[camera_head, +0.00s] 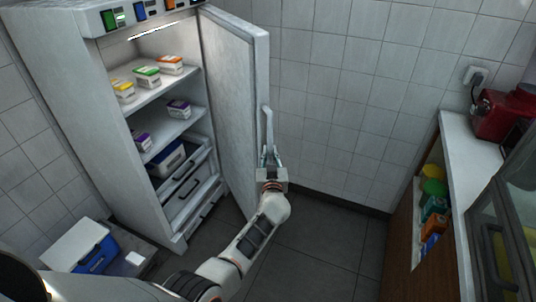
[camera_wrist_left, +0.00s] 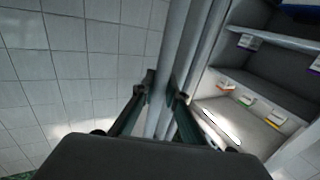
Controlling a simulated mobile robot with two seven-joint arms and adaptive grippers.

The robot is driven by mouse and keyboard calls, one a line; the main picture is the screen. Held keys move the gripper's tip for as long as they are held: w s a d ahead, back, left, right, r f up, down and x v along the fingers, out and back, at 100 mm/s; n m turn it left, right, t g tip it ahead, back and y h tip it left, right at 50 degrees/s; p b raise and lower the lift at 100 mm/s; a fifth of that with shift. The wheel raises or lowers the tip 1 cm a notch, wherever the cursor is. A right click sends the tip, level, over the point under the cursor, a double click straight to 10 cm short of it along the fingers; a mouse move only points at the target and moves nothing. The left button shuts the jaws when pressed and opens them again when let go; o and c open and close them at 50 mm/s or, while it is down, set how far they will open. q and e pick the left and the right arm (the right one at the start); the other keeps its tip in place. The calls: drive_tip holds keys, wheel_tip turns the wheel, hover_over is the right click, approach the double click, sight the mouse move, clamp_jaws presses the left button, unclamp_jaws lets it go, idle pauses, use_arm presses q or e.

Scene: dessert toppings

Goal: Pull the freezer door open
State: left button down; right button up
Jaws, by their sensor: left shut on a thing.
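The freezer (camera_head: 85,105) stands at the left in the head view. Its door (camera_head: 235,85) is swung wide open, hinged on the right side. A long upright handle (camera_head: 267,128) is on the door's outer face. My left gripper (camera_head: 269,158) is shut on the lower part of this handle. In the left wrist view the gripper's fingers (camera_wrist_left: 163,92) close around the pale handle bar (camera_wrist_left: 172,50), with the freezer interior showing to the right. My right gripper does not show in either view.
Small cartons (camera_head: 147,75) stand on the freezer shelves, with drawers (camera_head: 190,197) below. A blue box (camera_head: 97,255) with a white lid is on the floor at left. A counter (camera_head: 455,150) with a red machine (camera_head: 503,115) is at right. Dark floor between is clear.

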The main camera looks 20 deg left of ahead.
use_arm(q)
drive_tip(key=shift+d, duration=0.1)
drive_tip(key=c, duration=2)
unclamp_jaws()
